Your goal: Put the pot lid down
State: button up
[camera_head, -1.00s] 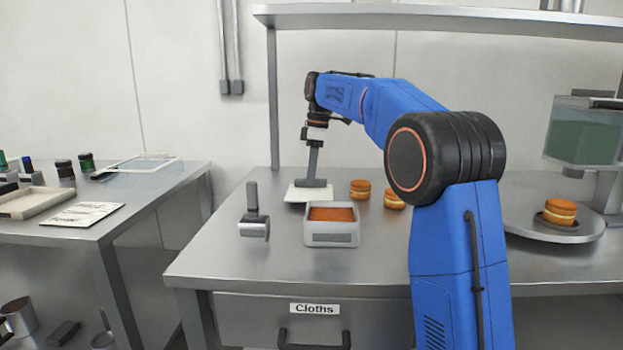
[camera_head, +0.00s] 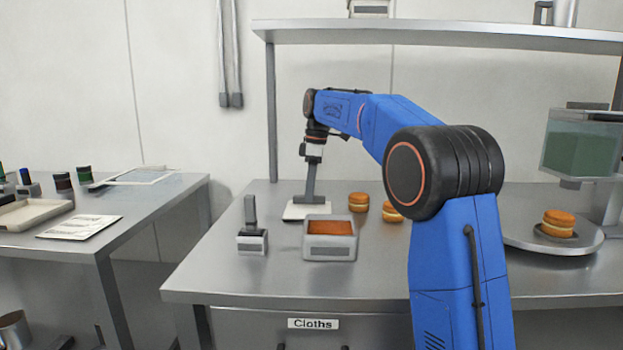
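I cannot make out a pot lid in the view. My gripper (camera_head: 313,156) is above the left part of the steel worktop and points down. It appears shut on the upper end of a grey upright handle. The handle belongs to a grey tool (camera_head: 310,186) with a flat foot. The foot is at a white square board (camera_head: 296,212); whether it touches the board is hard to tell. The finger gap is too small to see clearly.
A grey box with orange filling (camera_head: 330,252) and a handled grey block (camera_head: 252,243) stand in front. Filled rounds (camera_head: 358,201) sit behind; another is on a round plate (camera_head: 522,242) at right. A steel shelf (camera_head: 440,31) runs above. The front worktop is clear.

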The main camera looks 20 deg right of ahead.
notch_tip(320, 180, up, 12)
jog(key=d, duration=0.1)
jog(key=shift+s+d, duration=0.2)
jog(key=shift+f, duration=0.15)
